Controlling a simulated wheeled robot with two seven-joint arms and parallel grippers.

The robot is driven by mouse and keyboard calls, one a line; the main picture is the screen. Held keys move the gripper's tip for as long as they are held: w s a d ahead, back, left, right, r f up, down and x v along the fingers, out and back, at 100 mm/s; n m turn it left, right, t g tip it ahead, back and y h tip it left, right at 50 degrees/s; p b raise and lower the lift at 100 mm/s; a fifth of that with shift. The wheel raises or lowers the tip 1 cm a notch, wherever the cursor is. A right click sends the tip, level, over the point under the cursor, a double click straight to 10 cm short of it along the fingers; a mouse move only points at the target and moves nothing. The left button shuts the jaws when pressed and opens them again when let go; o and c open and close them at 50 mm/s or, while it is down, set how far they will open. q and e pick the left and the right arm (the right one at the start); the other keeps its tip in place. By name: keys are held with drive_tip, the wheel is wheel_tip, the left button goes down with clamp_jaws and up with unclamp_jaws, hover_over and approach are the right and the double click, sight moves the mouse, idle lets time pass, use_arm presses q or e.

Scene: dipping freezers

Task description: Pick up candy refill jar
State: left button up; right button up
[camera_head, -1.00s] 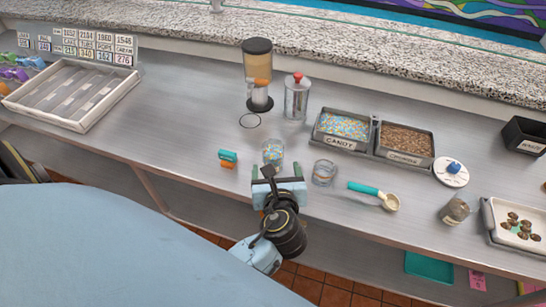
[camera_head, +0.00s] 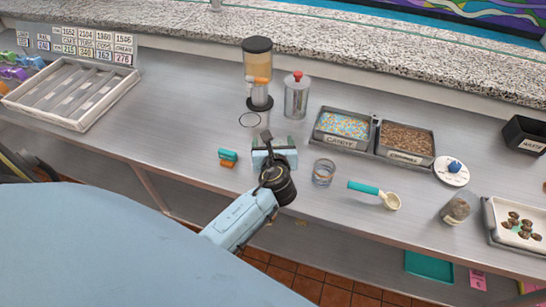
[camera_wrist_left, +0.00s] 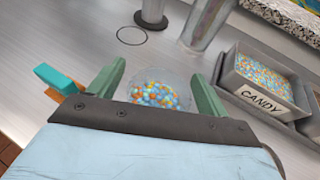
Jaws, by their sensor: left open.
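The candy refill jar (camera_wrist_left: 160,90) is a clear round jar with colourful candy inside. In the left wrist view it stands on the counter between the two green fingers of my left gripper (camera_wrist_left: 158,88). The gripper is open, with a finger on each side of the jar; I cannot tell whether either touches it. In the head view my left gripper (camera_head: 274,150) reaches over the counter and hides the jar. My right gripper is not in view.
An empty glass (camera_head: 323,172) stands just right of my gripper, and a teal and orange block (camera_head: 228,158) lies left. Candy (camera_head: 343,126) and brown-topping bins (camera_head: 406,140), a metal canister (camera_head: 296,97) and a dispenser (camera_head: 257,75) stand behind. A scoop (camera_head: 375,191) lies right.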

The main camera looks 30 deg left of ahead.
use_arm(q)
drive_tip(key=shift+c, duration=0.4)
drive_tip(key=c, duration=1.1)
wheel_tip(320, 180, up, 10)
drive_tip(key=shift+r+p, duration=0.1)
drive_tip(key=shift+p, duration=1.05)
drive_tip(key=shift+c, duration=0.2)
